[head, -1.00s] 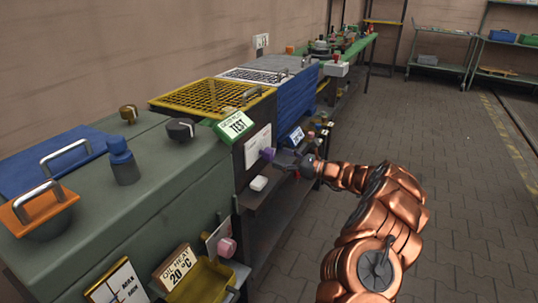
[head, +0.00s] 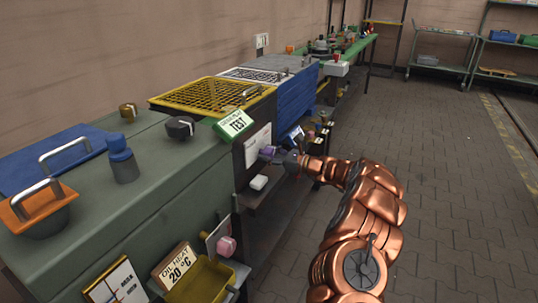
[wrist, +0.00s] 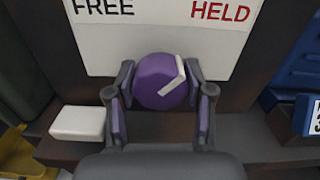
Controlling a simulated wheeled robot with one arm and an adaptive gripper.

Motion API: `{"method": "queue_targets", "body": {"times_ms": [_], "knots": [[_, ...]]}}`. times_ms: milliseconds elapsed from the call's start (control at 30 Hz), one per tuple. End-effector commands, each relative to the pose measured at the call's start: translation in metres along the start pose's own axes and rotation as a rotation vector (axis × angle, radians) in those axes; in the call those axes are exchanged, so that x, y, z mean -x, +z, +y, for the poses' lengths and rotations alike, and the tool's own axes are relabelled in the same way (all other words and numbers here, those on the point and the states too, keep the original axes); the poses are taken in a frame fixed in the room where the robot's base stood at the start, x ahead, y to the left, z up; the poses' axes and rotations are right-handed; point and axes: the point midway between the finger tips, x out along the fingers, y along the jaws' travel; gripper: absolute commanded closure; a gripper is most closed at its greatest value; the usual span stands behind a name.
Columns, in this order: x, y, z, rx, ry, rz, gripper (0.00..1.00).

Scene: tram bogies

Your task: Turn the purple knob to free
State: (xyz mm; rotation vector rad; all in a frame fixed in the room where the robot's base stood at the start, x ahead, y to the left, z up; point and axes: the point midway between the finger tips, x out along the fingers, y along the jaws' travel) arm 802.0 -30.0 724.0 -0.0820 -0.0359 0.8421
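The purple knob (wrist: 157,83) sticks out below a white plate (wrist: 150,35) marked FREE at left and HELD at right. Its white pointer slants up and right, toward HELD. In the head view the purple knob (head: 267,153) is on the dark panel's front. In the wrist view my gripper (wrist: 160,84) has one finger on each side of the knob, with purple pads along the fingers. The fingers are spread apart, and I cannot tell whether they touch the knob. In the head view my gripper (head: 284,158) is right at the knob.
A white block (wrist: 78,123) is left of and below the knob. A green TEST sign (head: 233,124) stands above the panel. A blue case (head: 296,98) lies beyond, and a pink knob (head: 226,246) is nearer. The floor at right is free.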

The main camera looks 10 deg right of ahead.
Motion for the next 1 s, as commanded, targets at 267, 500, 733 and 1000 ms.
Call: {"method": "queue_targets", "body": {"times_ms": [267, 500, 733, 1000], "knots": [[0.0002, 0.0001, -0.0001, 0.000, 0.000, 0.000, 0.80], [0.0002, -0.0005, 0.0000, 0.008, 0.000, 0.000, 0.87], [0.0001, -0.0023, -0.0001, 0.078, -0.001, -0.002, 0.87], [-0.0002, -0.0034, 0.0005, 0.282, 0.000, -0.004, 0.87]]}}
